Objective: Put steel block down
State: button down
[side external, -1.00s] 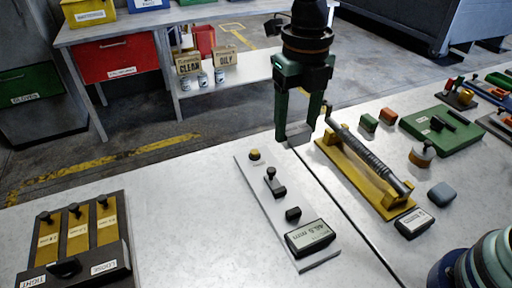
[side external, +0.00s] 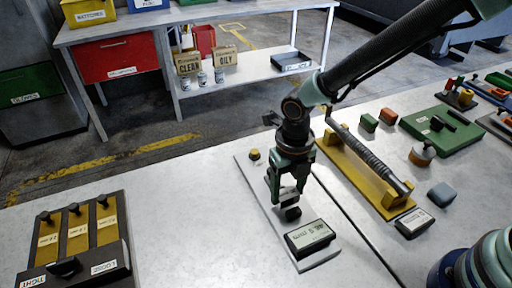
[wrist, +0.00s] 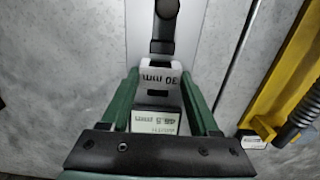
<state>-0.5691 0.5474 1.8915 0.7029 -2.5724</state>
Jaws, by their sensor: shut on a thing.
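The steel block (wrist: 160,77) is a pale block with a "30 mm" label, seen between my fingers in the wrist view. My gripper (side external: 289,194) is shut on it, low over the long grey gauge plate (side external: 311,263). It also shows in the wrist view (wrist: 160,82), with a green finger on each side of the block. A black gauge piece (wrist: 163,25) lies just past the block; I cannot tell if they touch. In the side view my fingers mostly hide the block, and I cannot tell whether it rests on the plate.
A gauge display (side external: 310,236) sits at the plate's near end, with a black knob (side external: 292,213) by my fingertips. A yellow stand with a ribbed rod (side external: 370,165) is close on the right. A slotted tray (side external: 76,245) stands at left; bench between is clear.

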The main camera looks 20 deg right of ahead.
jog(key=shift+f, duration=0.5)
jog(key=shift+f, duration=0.15)
jog(key=shift+c, duration=0.6)
grip_release()
